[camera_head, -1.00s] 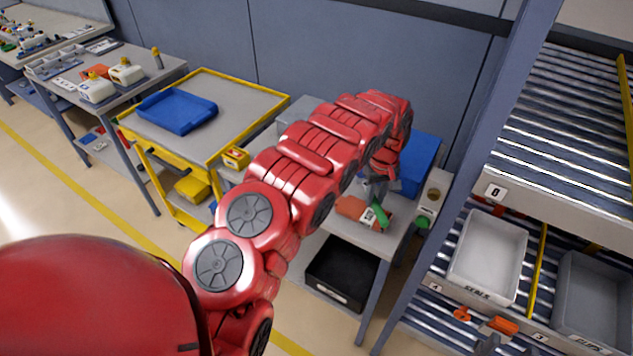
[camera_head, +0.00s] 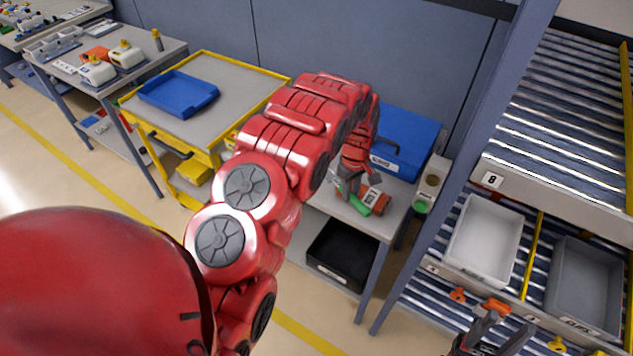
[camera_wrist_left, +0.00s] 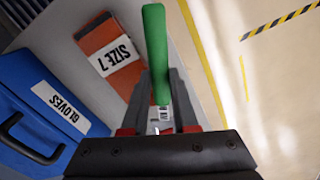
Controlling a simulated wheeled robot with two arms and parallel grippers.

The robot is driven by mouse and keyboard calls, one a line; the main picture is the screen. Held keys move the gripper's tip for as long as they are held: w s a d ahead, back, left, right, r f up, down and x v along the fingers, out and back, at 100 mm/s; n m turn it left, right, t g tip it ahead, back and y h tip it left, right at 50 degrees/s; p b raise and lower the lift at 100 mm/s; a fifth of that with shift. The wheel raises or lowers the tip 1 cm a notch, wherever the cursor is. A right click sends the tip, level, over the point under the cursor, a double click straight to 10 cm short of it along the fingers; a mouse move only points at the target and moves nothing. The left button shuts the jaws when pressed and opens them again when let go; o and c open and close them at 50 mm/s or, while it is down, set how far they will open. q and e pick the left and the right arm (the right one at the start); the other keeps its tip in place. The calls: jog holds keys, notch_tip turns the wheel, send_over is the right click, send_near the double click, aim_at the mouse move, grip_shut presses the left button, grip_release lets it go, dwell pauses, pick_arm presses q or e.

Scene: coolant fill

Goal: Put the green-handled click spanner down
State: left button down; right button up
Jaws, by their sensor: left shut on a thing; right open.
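The green-handled click spanner is in my left gripper (camera_head: 352,188). In the head view its green handle (camera_head: 360,205) shows just below the fingers, over the front part of the grey table (camera_head: 333,204). In the left wrist view the handle (camera_wrist_left: 155,50) points away from between the fingers, and I cannot tell whether it touches the table top. The spanner's head is hidden by the gripper. My right gripper (camera_head: 508,333) is open and empty at the bottom right of the head view, in front of the rack.
An orange box marked SIZE 7 (camera_wrist_left: 107,52) lies beside the spanner. A blue GLOVES case (camera_head: 405,140) stands behind. A black bin (camera_head: 340,255) is on the lower shelf. The roller rack with a white tray (camera_head: 484,240) is at the right. A yellow cart (camera_head: 240,78) stands left.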

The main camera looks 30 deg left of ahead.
pick_arm(q)
jog(key=shift+w+a+f+b, duration=0.1)
jog(key=shift+a+f+b, duration=0.2)
jog(key=shift+a, duration=0.4)
jog(key=a+b, duration=0.1)
jog(key=a, duration=0.1)
jog(key=w+a+b, duration=0.1)
jog(key=a+b, duration=0.1)
jog(key=a+f+b, duration=0.1)
jog(key=a, duration=0.1)
jog(key=shift+w+b, duration=0.2)
jog(key=shift+b, duration=0.1)
jog(key=a+p, duration=0.1)
jog(key=a, duration=0.1)
jog(key=w+a+p, duration=0.1)
jog(key=shift+a+r+p, duration=0.15)
jog(key=shift+r+p, duration=0.1)
jog(key=shift+p, duration=0.05)
jog(key=shift+a+f, duration=0.1)
jog(key=shift+a, duration=0.5)
jog(key=shift+a+f+p, duration=0.1)
jog(key=shift+f+p, duration=0.45)
jog(key=shift+p, duration=0.2)
jog(key=shift+f+p, duration=0.3)
jog(key=shift+f, duration=0.95)
jog(key=c, duration=0.7)
grip_release()
